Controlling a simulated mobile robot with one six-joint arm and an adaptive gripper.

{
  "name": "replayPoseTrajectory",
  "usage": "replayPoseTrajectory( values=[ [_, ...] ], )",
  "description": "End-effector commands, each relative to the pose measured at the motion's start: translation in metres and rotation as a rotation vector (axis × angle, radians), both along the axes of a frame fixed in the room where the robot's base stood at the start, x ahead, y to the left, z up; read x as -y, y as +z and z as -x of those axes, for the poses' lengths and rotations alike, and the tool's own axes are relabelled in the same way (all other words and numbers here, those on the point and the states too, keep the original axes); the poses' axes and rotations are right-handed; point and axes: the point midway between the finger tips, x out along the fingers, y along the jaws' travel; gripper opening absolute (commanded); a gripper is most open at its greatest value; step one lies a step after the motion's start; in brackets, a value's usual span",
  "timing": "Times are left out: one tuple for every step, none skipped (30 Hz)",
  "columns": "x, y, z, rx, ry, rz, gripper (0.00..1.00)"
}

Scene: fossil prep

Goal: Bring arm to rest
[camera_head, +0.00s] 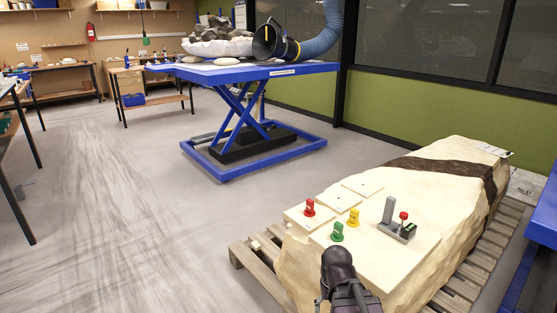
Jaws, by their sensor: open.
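My gripper (340,281), dark, shows at the bottom edge, in front of the near end of a large pale stone block. Its fingertips are hard to make out from this angle, and nothing is seen held in it. The block (385,270) lies on a wooden pallet (268,256). On its top stand a red piece (309,207), a yellow piece (353,218) and a green piece (337,232), all apart from my gripper. A grey holder (396,227) with an upright post and a red-knobbed part stands to their right.
Flat pale plates (362,186) lie on the block behind the coloured pieces. A blue lift table (230,72) with rocks and a hose (322,42) stands farther back. A blue edge (543,215) is close at right. Open floor (130,210) lies to the left.

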Motion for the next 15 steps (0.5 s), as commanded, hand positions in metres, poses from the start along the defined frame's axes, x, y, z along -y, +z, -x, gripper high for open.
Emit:
replayPoseTrajectory(
  values=[
    [0.000, 0.016, 0.000, 0.000, 0.000, 0.000, 0.81],
    [0.000, 0.021, 0.000, 0.000, 0.000, 0.000, 0.81],
    [0.000, 0.028, 0.000, 0.000, 0.000, 0.000, 0.81],
    [0.000, 0.034, 0.000, 0.000, 0.000, 0.000, 0.81],
    [0.000, 0.039, 0.000, 0.000, 0.000, 0.000, 0.81],
    [0.000, 0.047, 0.000, 0.000, 0.000, 0.000, 0.81],
    [0.000, 0.052, 0.000, 0.000, 0.000, 0.000, 0.81],
    [0.000, 0.057, 0.000, 0.000, 0.000, 0.000, 0.81],
    [0.000, 0.064, 0.000, 0.000, 0.000, 0.000, 0.81],
    [0.000, 0.070, 0.000, 0.000, 0.000, 0.000, 0.81],
    [0.000, 0.075, 0.000, 0.000, 0.000, 0.000, 0.81],
    [0.000, 0.082, 0.000, 0.000, 0.000, 0.000, 0.81],
    [0.000, 0.087, 0.000, 0.000, 0.000, 0.000, 0.81],
    [0.000, 0.092, 0.000, 0.000, 0.000, 0.000, 0.81],
    [0.000, 0.099, 0.000, 0.000, 0.000, 0.000, 0.81]
  ],
)
